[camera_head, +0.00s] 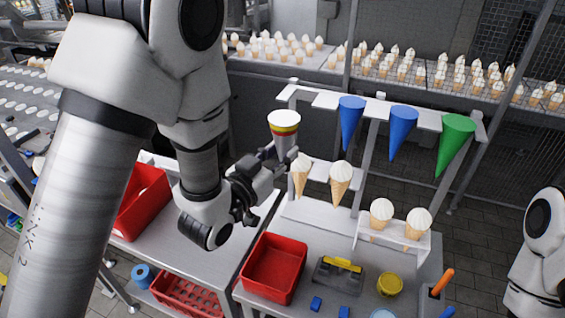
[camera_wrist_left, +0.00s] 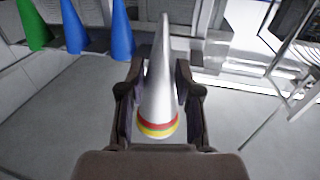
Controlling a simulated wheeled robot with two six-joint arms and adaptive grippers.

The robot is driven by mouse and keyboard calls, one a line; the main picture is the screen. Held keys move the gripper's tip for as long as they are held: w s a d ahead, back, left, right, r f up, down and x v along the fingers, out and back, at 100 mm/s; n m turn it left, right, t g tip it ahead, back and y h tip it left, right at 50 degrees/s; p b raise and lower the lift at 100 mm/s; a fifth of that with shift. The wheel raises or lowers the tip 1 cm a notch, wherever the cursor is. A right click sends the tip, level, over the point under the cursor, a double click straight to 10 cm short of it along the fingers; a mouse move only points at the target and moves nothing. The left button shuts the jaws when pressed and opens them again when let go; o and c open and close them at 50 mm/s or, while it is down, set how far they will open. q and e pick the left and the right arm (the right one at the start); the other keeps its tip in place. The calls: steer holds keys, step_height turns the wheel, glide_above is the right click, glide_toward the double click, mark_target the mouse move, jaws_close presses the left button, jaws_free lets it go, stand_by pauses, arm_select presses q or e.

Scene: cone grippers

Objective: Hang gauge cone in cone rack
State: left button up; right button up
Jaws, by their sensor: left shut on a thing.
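The gauge cone (camera_head: 285,128) is silver with red and yellow bands near its wide white top. My left gripper (camera_head: 272,162) is shut on it and holds it point down, in front of the left end of the rack's upper bar. In the left wrist view the cone (camera_wrist_left: 158,95) stands between the two fingers of the gripper (camera_wrist_left: 160,105). The white cone rack (camera_head: 328,101) holds two blue cones (camera_head: 351,120) (camera_head: 401,130) and a green cone (camera_head: 455,140) in its upper bar. The upper bar's left end is partly behind the held cone. My right gripper is not in view.
Ice cream cones (camera_head: 340,180) hang in lower holders under the upper bar. On the bench stand a red bin (camera_head: 273,268), a grey tool with a yellow part (camera_head: 338,274) and a yellow pot (camera_head: 389,284). Conveyors with many cones run behind.

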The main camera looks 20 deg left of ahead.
arm_select(q)
steer(key=a+x, duration=0.1)
steer(key=x, duration=0.5)
steer(key=shift+w+a, duration=0.25)
steer(key=shift+a, duration=0.05)
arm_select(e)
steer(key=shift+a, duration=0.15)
arm_select(q)
steer(key=shift+a+f, duration=0.1)
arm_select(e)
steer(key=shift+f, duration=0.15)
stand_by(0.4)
arm_select(q)
steer(key=shift+a+b+x, duration=0.15)
steer(key=shift+a+x, duration=0.05)
steer(key=shift+x, duration=0.65)
steer(key=shift+a+b+x, duration=0.15)
steer(key=shift+a+x, duration=0.05)
steer(key=shift+x, duration=0.7)
steer(key=shift+d, duration=0.1)
steer(key=shift+a+x, duration=0.2)
steer(key=shift+x, duration=0.8)
steer(key=shift+a+x, duration=0.25)
steer(key=shift+x, duration=0.75)
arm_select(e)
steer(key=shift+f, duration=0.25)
